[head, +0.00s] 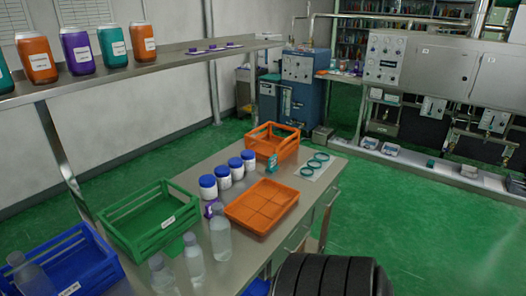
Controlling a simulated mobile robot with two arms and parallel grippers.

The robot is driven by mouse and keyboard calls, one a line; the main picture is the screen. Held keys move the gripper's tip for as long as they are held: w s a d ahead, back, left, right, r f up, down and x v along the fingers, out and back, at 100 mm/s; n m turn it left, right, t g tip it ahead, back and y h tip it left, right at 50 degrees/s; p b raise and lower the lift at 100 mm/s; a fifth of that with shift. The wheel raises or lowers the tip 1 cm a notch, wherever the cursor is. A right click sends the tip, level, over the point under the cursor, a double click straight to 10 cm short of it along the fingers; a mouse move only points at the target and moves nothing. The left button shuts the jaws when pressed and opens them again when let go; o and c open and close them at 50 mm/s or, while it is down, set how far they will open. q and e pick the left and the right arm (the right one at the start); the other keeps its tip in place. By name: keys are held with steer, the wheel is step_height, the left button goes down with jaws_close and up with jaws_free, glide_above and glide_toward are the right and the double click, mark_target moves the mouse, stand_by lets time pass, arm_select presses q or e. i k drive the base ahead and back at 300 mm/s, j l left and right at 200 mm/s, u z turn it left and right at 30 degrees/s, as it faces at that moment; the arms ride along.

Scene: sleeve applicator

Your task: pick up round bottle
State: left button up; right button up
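Several clear, round-bodied bottles stand upright on the metal table: one beside the orange tray (221,240), one nearer the front (194,260) and one at the front left (162,277). Another clear bottle (30,276) leans in the blue crate (96,258) at the lower left. Several white round jars with blue lids (208,188) stand in a row behind the orange tray. I cannot tell which one is meant by the round bottle. Neither of my grippers is in view.
The table (318,205) also holds a green crate (120,208), a divided orange tray (238,219), an orange crate (290,150) and teal rings on a white sheet (312,172). A shelf (170,71) with coloured containers overhangs the left. Green floor lies open at right.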

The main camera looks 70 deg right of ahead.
mark_target(219, 226)
steer(key=z, duration=1.8)
